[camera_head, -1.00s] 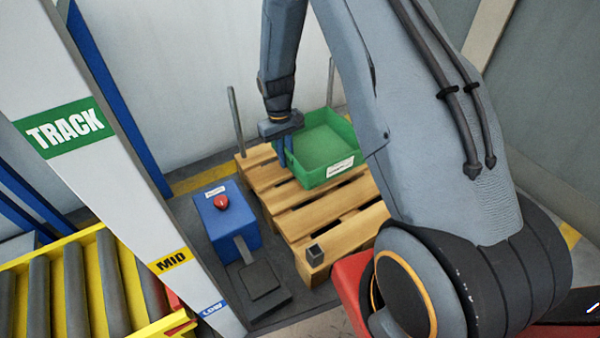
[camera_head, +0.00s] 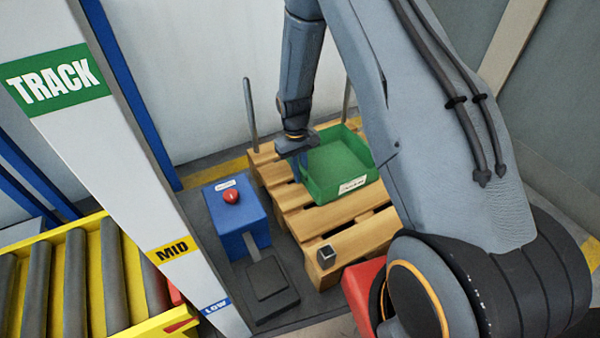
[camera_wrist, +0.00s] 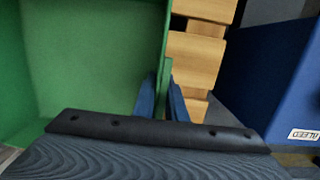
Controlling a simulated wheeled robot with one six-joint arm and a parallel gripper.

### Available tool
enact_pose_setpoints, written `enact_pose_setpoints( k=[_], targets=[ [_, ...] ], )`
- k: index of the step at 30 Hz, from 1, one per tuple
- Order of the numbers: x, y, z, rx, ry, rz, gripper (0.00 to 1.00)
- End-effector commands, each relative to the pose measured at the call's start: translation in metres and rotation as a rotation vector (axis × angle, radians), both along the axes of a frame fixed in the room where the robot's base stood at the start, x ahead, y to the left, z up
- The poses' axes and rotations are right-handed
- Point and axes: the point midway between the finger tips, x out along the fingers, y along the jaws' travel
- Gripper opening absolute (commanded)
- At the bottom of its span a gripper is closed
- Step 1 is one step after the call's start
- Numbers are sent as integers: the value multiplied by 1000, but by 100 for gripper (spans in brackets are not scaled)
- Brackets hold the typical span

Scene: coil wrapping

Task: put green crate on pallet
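The green crate (camera_head: 342,165) is open-topped and empty, with a white label on its near side. It is level over the back part of the wooden pallet (camera_head: 345,240); I cannot tell whether it rests on the slats or hangs just above. My gripper (camera_head: 299,170) reaches down at the crate's left wall. In the wrist view the crate (camera_wrist: 85,60) fills the left side, and the blue fingers (camera_wrist: 162,100) stand on both sides of its wall, closed on it. Pallet slats (camera_wrist: 200,50) show beyond the wall.
A blue box with a red button (camera_head: 232,197) stands left of the pallet. Two grey posts, one the left post (camera_head: 250,115), rise behind the pallet. A white TRACK column (camera_head: 130,170) and a yellow roller conveyor (camera_head: 90,285) are at left.

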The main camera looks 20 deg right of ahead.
Motion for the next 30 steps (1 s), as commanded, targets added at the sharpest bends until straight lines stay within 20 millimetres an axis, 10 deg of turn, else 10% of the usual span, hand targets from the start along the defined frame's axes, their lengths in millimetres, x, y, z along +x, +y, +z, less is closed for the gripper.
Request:
enact_pose_setpoints(
  k=[14, 30],
  targets=[
    [0, 0, 3, 0, -1, 0, 30],
    [10, 4, 98, 0, -1, 0, 30]
  ],
)
